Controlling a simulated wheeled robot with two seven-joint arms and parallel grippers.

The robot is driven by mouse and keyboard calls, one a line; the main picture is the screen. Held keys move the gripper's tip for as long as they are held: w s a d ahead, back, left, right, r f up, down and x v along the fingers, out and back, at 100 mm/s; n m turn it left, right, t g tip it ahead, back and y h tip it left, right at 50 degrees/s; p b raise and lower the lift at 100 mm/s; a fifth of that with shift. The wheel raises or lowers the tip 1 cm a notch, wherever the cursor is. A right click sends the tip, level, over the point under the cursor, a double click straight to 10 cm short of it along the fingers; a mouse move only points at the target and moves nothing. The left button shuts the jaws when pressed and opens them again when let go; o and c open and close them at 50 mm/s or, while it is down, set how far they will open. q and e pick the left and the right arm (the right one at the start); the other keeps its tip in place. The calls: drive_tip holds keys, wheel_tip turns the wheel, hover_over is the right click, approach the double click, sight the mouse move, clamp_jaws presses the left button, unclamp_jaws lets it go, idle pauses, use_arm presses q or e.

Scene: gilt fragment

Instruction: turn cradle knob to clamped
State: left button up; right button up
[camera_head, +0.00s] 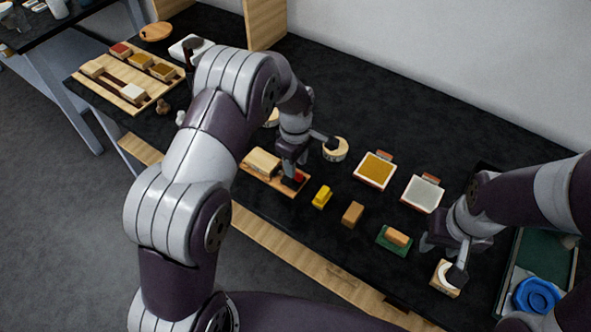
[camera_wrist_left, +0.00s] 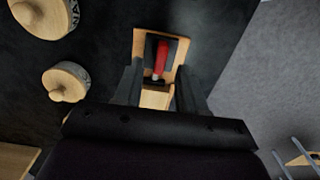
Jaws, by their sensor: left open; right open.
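The cradle is a wooden board (camera_head: 262,177) with a pale block (camera_head: 263,162) on it and a red knob (camera_head: 298,176) at its right end. My left gripper (camera_head: 291,172) is at the knob end and partly hides it. In the left wrist view the red knob (camera_wrist_left: 160,58) is a bar on a dark plate, lying lengthwise between the two open fingers (camera_wrist_left: 159,88). I cannot tell whether the fingers touch it. My right gripper (camera_head: 445,259) is open, near a wooden block with a white ring (camera_head: 446,280).
A yellow block (camera_head: 322,196), a tan block (camera_head: 353,213) and a green tray (camera_head: 387,246) with an orange block lie to the right. Round wooden-topped jars (camera_head: 336,149) stand behind; one shows in the left wrist view (camera_wrist_left: 66,82). Two framed pads (camera_head: 375,170) lie farther back.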

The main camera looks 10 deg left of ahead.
use_arm(q)
wheel_tip(320, 180, up, 9)
drive_tip(key=b, duration=0.1)
drive_tip(key=shift+r, duration=0.1)
idle(0.3)
drive_tip(key=s+a+m, duration=0.2)
drive_tip(key=s+m, duration=0.5)
drive_tip(key=s, duration=0.2)
drive_tip(key=s+a+m+t, duration=0.1)
drive_tip(key=s+a+m, duration=0.1)
drive_tip(key=s+m, duration=0.5)
drive_tip(key=s, duration=0.3)
drive_tip(key=shift+s+a, duration=0.15)
drive_tip(key=shift+s, duration=0.1)
